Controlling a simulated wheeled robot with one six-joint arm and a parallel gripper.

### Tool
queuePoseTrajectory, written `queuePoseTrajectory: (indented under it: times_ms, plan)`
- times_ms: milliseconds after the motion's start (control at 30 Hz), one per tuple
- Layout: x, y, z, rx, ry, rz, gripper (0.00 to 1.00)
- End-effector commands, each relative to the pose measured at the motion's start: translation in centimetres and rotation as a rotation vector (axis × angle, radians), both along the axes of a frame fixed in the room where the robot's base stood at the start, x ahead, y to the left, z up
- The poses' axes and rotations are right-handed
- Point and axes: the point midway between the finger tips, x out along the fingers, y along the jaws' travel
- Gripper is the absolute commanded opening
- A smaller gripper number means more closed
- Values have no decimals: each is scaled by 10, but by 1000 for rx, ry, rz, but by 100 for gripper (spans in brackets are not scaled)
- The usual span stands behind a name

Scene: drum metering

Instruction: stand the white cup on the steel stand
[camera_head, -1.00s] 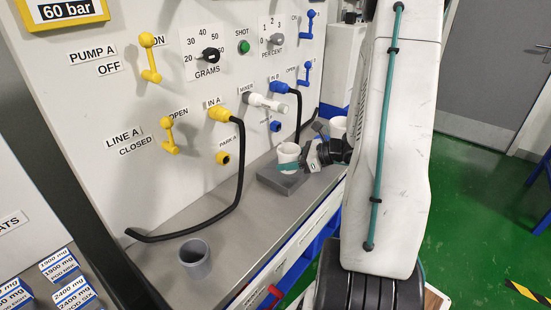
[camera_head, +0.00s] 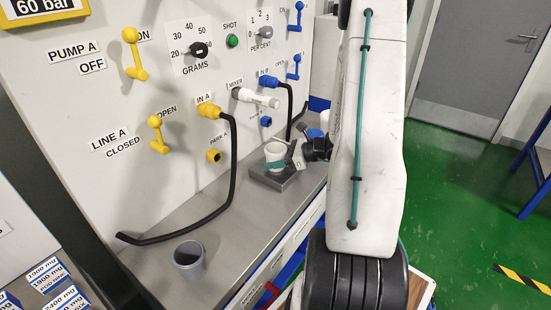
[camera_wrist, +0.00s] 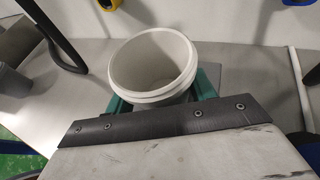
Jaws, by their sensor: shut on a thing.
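The white cup (camera_head: 276,153) is upright in the head view, over the steel stand (camera_head: 265,178), a low grey block on the bench. Its base is at or just above the stand's top; I cannot tell whether they touch. My gripper (camera_head: 288,165) is shut on the cup, with its teal fingers around the lower part. In the wrist view, the cup (camera_wrist: 153,62) shows its open rim and looks empty. The teal fingers of my gripper (camera_wrist: 163,95) lie on both sides of it. The stand is not clearly visible there.
A grey cup (camera_head: 189,258) stands on the bench at the front left. A black hose (camera_head: 222,190) runs from the yellow IN A coupling to the bench. The white mixer nozzle (camera_head: 255,97) juts out above the stand. Another pale cup (camera_head: 325,120) is partly hidden behind my gripper.

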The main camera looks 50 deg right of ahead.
Motion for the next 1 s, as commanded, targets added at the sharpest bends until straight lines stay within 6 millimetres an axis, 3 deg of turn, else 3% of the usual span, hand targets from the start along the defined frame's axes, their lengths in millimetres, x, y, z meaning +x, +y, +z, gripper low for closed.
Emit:
queuePoseTrajectory:
  times_ms: [33,100,467,1000]
  plan:
    - [0,0,-1,0,0,0,60]
    - [0,0,-1,0,0,0,76]
    - [-1,-1,4,-1,-1,-1,76]
    - [-82,-49,42,0,-1,-3,76]
